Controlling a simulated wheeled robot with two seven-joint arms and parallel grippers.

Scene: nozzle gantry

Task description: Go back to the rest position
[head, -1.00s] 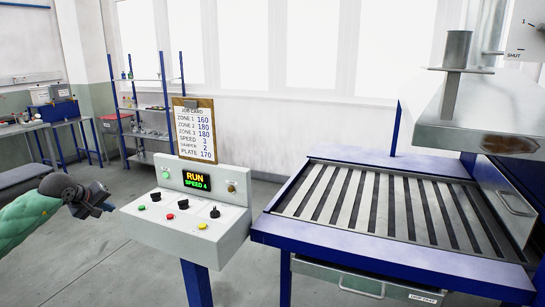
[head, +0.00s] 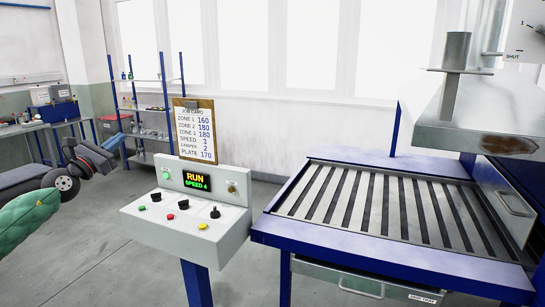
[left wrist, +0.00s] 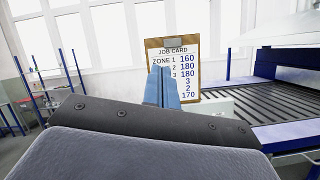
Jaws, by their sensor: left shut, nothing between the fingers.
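My left gripper (head: 112,152) is at the left of the head view, raised to the left of the control box, with clear air between them. It is shut and empty. In the left wrist view its closed fingers (left wrist: 162,88) point up in front of the job card (left wrist: 186,70) and hide part of it. The control box (head: 188,225) has a lit display (head: 196,181) reading RUN, SPEED 4, and several knobs and buttons on its sloped face. My right gripper is not in either view.
The job card stands on a clipboard (head: 194,130) behind the control box. A blue-framed conveyor (head: 330,245) with a slatted bed and a metal hood (head: 480,110) is on the right. A shelf rack (head: 150,108) and workbench stand at the back left. Floor (head: 95,260) left of the box is clear.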

